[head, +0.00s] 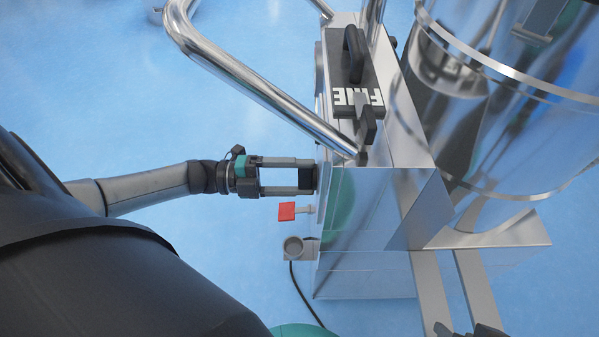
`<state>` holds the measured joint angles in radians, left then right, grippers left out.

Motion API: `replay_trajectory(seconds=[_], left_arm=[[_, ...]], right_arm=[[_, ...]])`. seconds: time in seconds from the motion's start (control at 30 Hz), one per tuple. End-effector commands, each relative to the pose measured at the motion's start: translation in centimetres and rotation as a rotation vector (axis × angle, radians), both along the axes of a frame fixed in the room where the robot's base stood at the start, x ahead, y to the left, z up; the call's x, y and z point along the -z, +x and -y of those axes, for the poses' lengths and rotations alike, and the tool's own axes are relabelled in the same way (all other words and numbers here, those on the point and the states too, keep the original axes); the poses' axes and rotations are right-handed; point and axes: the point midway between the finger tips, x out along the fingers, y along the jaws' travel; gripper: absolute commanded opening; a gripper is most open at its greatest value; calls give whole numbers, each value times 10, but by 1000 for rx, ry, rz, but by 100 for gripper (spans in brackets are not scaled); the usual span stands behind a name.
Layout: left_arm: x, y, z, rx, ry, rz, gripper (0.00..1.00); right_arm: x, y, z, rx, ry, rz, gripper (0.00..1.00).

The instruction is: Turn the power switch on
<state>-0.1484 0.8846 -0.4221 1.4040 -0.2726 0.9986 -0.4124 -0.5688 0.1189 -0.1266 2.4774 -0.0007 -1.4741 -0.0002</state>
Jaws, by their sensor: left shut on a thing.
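The steel machine (365,225) stands right of centre, with its side panel facing my left arm. My left gripper (309,178) reaches in from the left, and its fingertips are at this panel. It is shut on a small dark part (307,179) there, which appears to be the power switch. The fingers and the viewing angle hide most of this part, so its on or off position cannot be told. My right gripper cannot be made out in the view.
A bent steel rail (245,77) passes above the arm. A large steel drum (500,100) fills the right. Blue floor lies open at left.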

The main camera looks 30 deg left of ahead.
Motion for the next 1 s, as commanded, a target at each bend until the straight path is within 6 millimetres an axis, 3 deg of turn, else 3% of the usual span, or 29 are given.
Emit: replay_trajectory(seconds=[0.7, 1.0], left_arm=[[2, 0, 0, -1, 355, 580, 14], [2, 0, 0, -1, 480, 782, 14]], right_arm=[[1, 2, -1, -1, 3, 9, 50], [7, 15, -15, -28, 42, 102, 50]])
